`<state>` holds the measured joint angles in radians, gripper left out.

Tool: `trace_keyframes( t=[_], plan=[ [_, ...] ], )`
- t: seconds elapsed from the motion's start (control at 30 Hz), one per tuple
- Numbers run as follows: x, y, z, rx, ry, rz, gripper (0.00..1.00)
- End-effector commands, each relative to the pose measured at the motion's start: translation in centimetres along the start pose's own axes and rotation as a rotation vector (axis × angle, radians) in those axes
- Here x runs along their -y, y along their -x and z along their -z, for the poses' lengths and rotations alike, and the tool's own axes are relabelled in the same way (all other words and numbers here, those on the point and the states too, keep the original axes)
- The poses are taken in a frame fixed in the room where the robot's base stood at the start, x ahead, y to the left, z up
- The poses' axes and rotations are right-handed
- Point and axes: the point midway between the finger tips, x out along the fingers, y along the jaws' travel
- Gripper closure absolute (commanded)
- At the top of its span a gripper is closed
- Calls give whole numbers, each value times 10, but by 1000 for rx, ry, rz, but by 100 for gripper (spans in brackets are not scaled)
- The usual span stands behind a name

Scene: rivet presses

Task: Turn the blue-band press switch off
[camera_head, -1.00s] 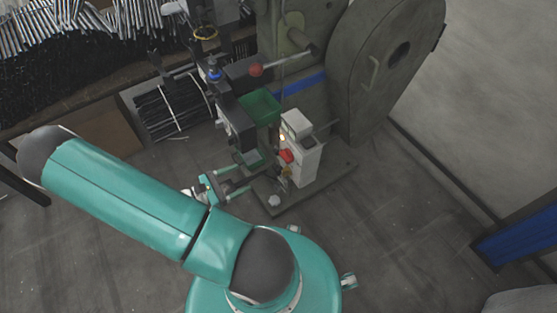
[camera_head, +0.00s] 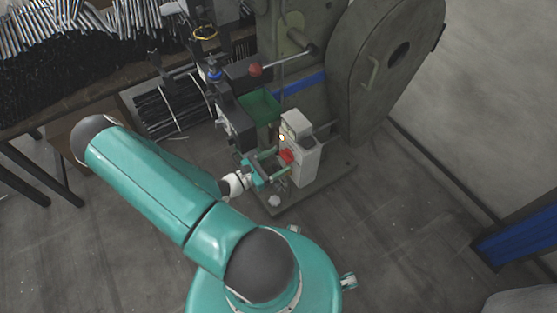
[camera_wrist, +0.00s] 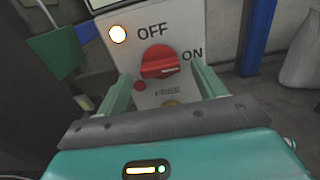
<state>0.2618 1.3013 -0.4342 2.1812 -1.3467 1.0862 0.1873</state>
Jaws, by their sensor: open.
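The press (camera_head: 297,110) has a blue band (camera_head: 305,84) across its body. Its pale switch box (camera_head: 303,162) stands low at the front with a red rotary switch (camera_head: 287,156). In the wrist view the red knob (camera_wrist: 160,62) sits between OFF at the top and ON at the right, its ridge lying roughly sideways toward ON. A lamp (camera_wrist: 118,34) beside OFF is lit. My gripper (camera_wrist: 160,90) is open, with its green fingers on either side below the knob. In the head view my gripper (camera_head: 277,165) is right at the box front; contact with the knob cannot be told.
Bundles of dark rods (camera_head: 172,107) lie to the left, beside a bench. The floor in front is clear.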

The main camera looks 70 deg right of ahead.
Motion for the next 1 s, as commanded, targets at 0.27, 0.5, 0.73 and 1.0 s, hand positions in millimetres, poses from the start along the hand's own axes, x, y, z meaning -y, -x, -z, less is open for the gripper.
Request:
trace_keyframes(
  t=[0.27,0.5,0.73,1.0],
  plan=[
    [0,-12,0,-1,0,-1,31],
    [0,-12,0,-1,0,-1,51],
    [0,-11,0,-1,1,-1,76],
    [0,-11,0,-1,43,-1,76]
  ],
)
